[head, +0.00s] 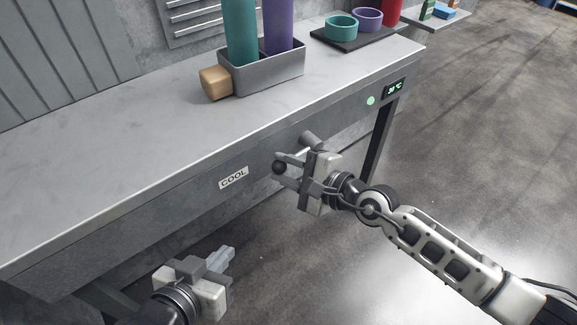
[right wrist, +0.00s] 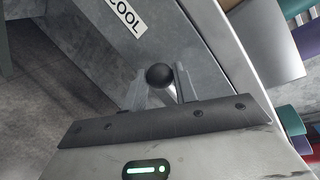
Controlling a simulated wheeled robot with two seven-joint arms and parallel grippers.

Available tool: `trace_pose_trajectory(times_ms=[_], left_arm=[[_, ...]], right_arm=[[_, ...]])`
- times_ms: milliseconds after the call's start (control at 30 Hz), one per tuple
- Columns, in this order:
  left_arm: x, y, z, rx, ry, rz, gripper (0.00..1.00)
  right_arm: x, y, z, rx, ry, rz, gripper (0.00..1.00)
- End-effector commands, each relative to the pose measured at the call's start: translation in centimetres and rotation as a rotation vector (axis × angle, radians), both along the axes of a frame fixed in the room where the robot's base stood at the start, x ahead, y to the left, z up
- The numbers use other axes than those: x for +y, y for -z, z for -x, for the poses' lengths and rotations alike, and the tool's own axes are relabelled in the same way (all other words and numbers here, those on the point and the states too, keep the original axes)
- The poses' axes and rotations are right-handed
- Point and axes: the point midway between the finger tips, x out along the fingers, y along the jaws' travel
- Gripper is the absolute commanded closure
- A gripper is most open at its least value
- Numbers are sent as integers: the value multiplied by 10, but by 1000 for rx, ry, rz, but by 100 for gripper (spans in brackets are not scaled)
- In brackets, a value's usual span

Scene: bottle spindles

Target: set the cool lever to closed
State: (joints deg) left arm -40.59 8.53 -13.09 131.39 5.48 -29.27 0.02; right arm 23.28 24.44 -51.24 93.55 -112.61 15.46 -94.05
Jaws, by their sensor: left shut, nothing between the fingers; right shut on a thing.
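A grey cylindrical part (head: 311,141) sticks out of the panel just above my right gripper. My right gripper (head: 284,170) is shut on the lever, with the knob at its fingertips. The right wrist view also shows the black knob (right wrist: 159,75) between the two fingers, with the COOL label (right wrist: 129,17) above left. The lever's shaft is mostly hidden. My left gripper (head: 227,256) is shut and empty, low in front of the bench.
On the bench top (head: 130,160) stand a grey holder (head: 270,73) with a teal bottle (head: 240,30) and a purple bottle (head: 279,25), and a wooden block (head: 215,83). A display (head: 395,90) and green light (head: 370,100) sit right on the panel. Floor space lies right.

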Motion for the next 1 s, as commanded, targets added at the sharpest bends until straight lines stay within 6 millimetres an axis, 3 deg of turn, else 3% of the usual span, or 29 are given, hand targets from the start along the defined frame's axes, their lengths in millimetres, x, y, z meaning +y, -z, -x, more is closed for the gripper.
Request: trace_pose_trajectory(times_ms=[133, 167, 200, 233, 700, 867, 1000], left_arm=[[0, 1, 1, 1, 3, -3, 100], [0, 1, 1, 2, 4, -3, 100], [0, 1, 1, 2, 4, -3, 100], [0, 1, 1, 1, 5, -4, 100], [-1, 1, 1, 4, 7, -2, 100], [-1, -2, 1, 1, 7, -4, 100], [-1, -3, 1, -4, 4, -2, 100]], right_arm=[[-2, 4, 1, 3, 0, 8, 100], [-2, 4, 1, 3, 0, 8, 66], [-2, 4, 1, 3, 0, 8, 55], [-2, 4, 1, 2, 1, 8, 50], [-3, 1, 2, 2, 2, 2, 50], [-20, -4, 12, 1, 2, 5, 50], [-46, -9, 30, 3, 1, 7, 50]])
